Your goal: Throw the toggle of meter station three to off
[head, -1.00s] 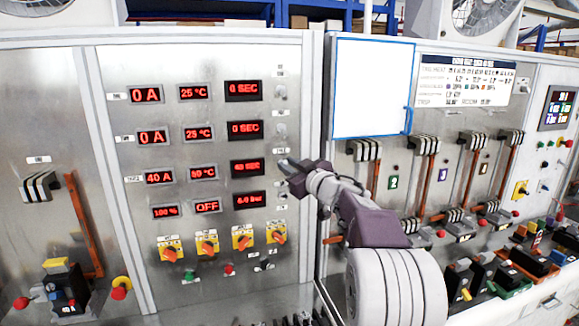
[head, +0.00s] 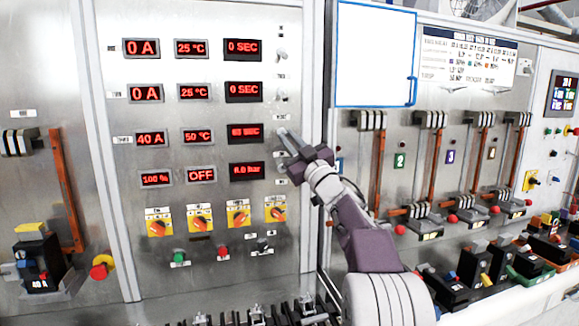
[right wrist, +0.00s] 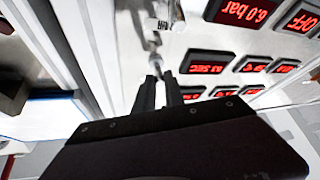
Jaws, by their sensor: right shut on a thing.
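The meter panel (head: 225,215) faces me with rows of red displays. Its third row reads 40 A (head: 150,139), 50 °C (head: 196,136) and a SEC reading (head: 243,132) that is blurred. My right gripper (head: 284,137) is at the right end of this row, its narrow fingers shut on the small metal toggle there. The fingers hide most of that toggle in the head view. In the right wrist view, which is upside down, the silver toggle (right wrist: 154,63) shows at the fingertips (right wrist: 158,86). Its up or down position is unclear. My left gripper is out of view.
Toggles of the first row (head: 281,55) and second row (head: 282,95) stand above my right gripper. Orange rotary knobs on yellow plates (head: 238,214) sit below. Breakers with orange levers (head: 430,165) stand to the right. Black parts (head: 258,315) line the front bottom edge.

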